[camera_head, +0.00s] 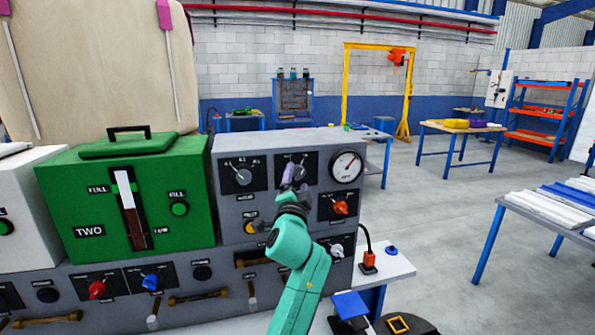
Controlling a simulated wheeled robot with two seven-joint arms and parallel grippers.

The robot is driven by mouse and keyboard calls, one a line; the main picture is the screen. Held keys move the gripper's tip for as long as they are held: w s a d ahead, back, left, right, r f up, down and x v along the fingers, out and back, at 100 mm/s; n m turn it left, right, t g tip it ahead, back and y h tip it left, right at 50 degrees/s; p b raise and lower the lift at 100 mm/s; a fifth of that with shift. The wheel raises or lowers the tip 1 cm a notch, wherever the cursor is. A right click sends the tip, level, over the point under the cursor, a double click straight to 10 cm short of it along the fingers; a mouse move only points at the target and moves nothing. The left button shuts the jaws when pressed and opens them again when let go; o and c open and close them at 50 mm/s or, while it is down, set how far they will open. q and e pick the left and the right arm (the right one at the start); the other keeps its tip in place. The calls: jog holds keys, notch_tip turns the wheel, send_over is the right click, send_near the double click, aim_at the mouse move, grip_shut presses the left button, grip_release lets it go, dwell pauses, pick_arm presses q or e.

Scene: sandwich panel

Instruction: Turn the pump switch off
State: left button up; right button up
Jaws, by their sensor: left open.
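A grey control panel (231,213) stands at the left, with several dials and switches. No label that I can read marks the pump switch. A grey rotary knob (243,177) is on the panel's upper left, and a second dark switch plate (310,163) is right of it. A red knob (341,207) sits below a round gauge (346,166). My left gripper (288,180) is open in front of the second switch plate and partly hides its knob. I cannot tell whether it touches the knob. My right gripper is not in view.
A green box (180,170) marked TWO stands left of the panel. The lower panel carries a red knob (97,288), a blue knob (150,281) and protruding handles. A red plug (368,260) with a cable is at the right. Open floor lies farther right.

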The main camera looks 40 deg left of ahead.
pick_arm(q)
jog(key=shift+x, duration=0.75)
jog(key=shift+s+d+r, duration=0.1)
jog(key=shift+r, duration=0.05)
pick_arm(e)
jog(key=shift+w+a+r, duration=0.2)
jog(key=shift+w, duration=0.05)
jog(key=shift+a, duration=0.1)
